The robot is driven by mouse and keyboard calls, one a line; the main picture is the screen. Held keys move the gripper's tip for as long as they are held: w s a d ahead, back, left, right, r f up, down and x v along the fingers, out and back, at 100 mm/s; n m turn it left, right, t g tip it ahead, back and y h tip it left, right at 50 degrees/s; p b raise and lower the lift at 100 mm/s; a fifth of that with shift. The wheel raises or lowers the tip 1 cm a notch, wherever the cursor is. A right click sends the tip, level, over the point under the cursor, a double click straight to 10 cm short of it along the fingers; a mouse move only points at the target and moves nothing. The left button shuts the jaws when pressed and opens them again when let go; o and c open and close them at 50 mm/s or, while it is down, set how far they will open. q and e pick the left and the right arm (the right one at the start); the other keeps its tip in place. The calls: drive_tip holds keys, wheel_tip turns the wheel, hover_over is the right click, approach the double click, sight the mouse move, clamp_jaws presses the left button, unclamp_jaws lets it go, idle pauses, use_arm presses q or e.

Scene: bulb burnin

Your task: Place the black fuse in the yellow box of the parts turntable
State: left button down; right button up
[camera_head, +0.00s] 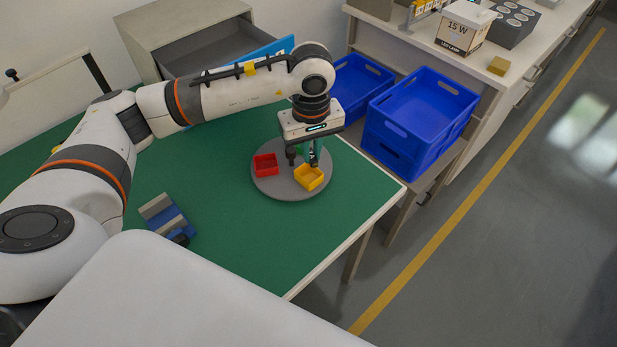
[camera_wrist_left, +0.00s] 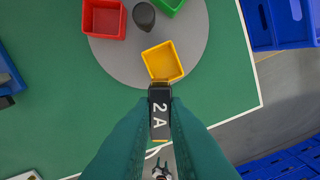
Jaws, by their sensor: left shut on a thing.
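My left gripper (camera_wrist_left: 158,118) is shut on the black fuse (camera_wrist_left: 159,104), which has "2 A" printed on it. In the left wrist view the fuse's far end overlaps the near edge of the yellow box (camera_wrist_left: 163,62). I cannot tell its height above the box. In the head view the left gripper (camera_head: 313,158) is over the parts turntable (camera_head: 277,190), just above the yellow box (camera_head: 309,178), and the fuse is not clearly seen. The yellow box looks empty. My right gripper is not in view.
The grey turntable also bears a red box (camera_head: 265,164), a green box (camera_wrist_left: 170,4) and a dark central knob (camera_wrist_left: 144,16). A blue and grey block (camera_head: 166,217) lies on the green table. Blue crates (camera_head: 418,115) stand beyond the table's right edge.

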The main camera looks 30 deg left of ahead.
use_arm(q)
drive_tip(key=w+a+n, duration=0.2)
drive_tip(key=n, duration=0.1)
drive_tip(key=n+p, duration=0.2)
hover_over(309, 179)
wheel_tip(309, 179, down, 8)
drive_tip(key=shift+r, duration=0.1)
wheel_tip(309, 179, down, 3)
drive_tip(key=shift+f, duration=0.2)
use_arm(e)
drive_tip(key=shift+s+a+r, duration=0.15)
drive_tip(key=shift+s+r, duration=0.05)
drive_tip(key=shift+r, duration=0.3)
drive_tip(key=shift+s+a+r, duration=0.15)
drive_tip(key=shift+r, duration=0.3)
use_arm(q)
drive_tip(key=shift+f, duration=0.15)
drive_tip(key=c, duration=1.7)
unclamp_jaws()
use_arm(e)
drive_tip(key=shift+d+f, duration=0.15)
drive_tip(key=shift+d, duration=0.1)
